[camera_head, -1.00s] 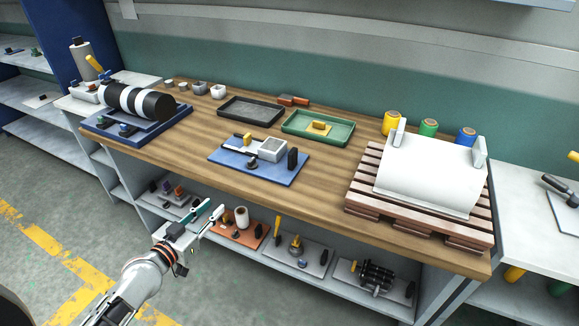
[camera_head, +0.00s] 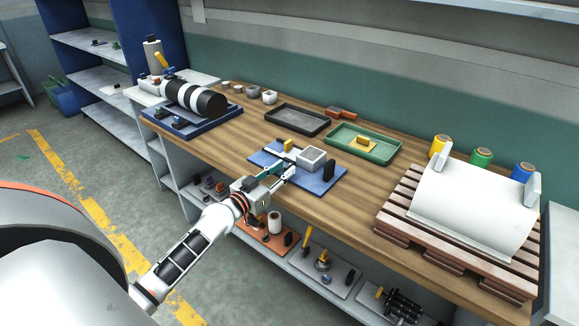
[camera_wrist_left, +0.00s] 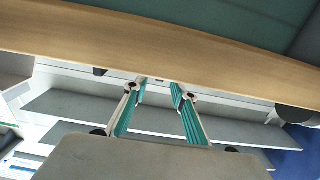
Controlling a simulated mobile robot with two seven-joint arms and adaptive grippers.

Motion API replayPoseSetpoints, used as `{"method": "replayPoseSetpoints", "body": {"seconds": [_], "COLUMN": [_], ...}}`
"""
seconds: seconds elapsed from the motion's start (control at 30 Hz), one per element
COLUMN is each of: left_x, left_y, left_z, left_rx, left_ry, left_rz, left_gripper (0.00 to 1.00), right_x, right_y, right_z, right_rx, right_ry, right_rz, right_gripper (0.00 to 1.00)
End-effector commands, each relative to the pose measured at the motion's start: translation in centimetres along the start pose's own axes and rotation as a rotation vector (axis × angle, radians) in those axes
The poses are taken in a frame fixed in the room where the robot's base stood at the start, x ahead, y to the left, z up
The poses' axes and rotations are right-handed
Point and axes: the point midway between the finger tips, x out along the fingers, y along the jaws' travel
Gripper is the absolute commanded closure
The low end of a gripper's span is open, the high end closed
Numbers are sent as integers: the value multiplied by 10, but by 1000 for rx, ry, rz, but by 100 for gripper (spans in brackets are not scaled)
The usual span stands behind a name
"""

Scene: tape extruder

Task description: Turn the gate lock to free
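A blue board (camera_head: 325,187) lies near the front of the wooden table. It bears a light grey open box (camera_head: 312,157), a small yellow block (camera_head: 288,145) and a black upright block (camera_head: 328,169). I cannot tell for sure which part is the gate lock. My left gripper (camera_head: 290,166) is at the board's front edge, its teal fingers apart and empty. The fingers cover the board's front middle, where a dark knob showed earlier. In the left wrist view the gripper (camera_wrist_left: 159,83) is open, with the table edge beyond it. My right gripper is not in view.
A striped black-and-white roller (camera_head: 195,98) stands on a blue base at the left. A black tray (camera_head: 272,118) and a green tray (camera_head: 393,158) lie behind the board. A wooden pallet (camera_head: 400,245) with a white sheet fills the right. The shelf below holds several fixtures.

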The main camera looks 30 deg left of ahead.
Motion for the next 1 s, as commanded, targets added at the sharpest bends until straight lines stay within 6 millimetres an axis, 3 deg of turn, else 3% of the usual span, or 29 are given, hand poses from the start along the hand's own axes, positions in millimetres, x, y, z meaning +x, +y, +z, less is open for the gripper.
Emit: {"method": "replayPoseSetpoints", "body": {"seconds": [0.23, 0.6, 0.7, 1.0], "left_x": [26, 30, 30, 30], "left_y": [0, 0, 0, 0], "left_z": [0, 0, 0, -1], "left_rx": [0, 0, 0, 0], "left_ry": [0, -1, -1, 0], "left_rz": [0, 0, 0, -7], "left_gripper": [74, 74, 100, 100], "right_x": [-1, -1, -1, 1], "right_y": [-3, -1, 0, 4], "right_z": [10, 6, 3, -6], "right_rx": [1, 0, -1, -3], "right_ry": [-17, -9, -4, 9], "right_rz": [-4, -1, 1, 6], "right_gripper": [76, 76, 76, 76]}}
